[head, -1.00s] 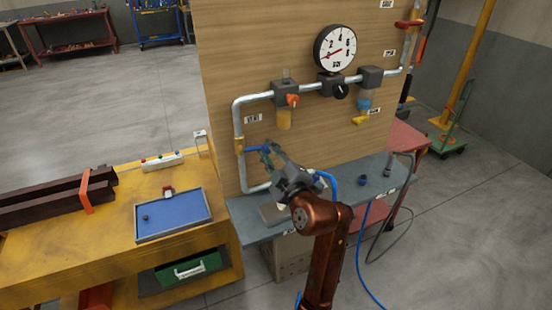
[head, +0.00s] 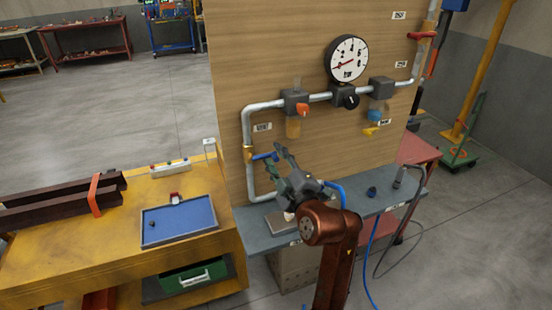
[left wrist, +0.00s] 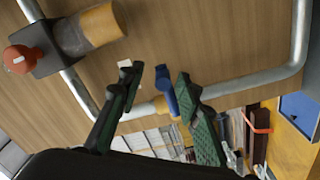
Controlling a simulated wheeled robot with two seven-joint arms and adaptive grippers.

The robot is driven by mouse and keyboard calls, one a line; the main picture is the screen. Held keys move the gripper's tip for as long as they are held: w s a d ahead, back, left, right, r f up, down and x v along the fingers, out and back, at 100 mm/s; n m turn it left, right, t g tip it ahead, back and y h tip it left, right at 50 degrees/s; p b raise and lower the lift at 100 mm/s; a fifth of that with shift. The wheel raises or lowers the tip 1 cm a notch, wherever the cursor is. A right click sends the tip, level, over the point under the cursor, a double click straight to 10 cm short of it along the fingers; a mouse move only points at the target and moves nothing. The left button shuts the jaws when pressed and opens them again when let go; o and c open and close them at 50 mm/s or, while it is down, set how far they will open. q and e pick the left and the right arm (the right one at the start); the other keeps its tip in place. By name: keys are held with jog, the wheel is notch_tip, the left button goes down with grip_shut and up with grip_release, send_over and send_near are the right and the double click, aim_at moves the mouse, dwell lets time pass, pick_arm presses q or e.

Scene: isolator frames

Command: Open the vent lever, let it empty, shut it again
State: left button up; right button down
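A blue lever (head: 265,156) sits on a brass valve (head: 248,154) on the vertical pipe at the board's lower left. In the left wrist view the blue lever (left wrist: 168,92) stands between my fingers, with its brass body (left wrist: 160,108) behind. My left gripper (head: 280,164) is open beside the lever's free end; it also shows open in the left wrist view (left wrist: 160,80). I cannot tell whether a finger touches the lever. A round gauge (head: 347,59) sits on the top pipe, its needle toward the lower left. The label texts are too small to read. My right gripper is not in view.
An orange-knobbed unit (head: 302,110), a black knob (head: 350,101) and a yellow lever (head: 370,131) are along the pipe. A red lever (head: 422,35) is at the upper right. A grey shelf (head: 350,205) juts out below the board. A yellow bench (head: 60,250) stands left.

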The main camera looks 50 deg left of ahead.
pick_arm(q)
jog(key=shift+d, duration=0.15)
jog(key=shift+d+f, duration=0.1)
jog(key=shift+d, duration=0.25)
jog(key=v, duration=1.1)
jog(key=shift+s, duration=0.2)
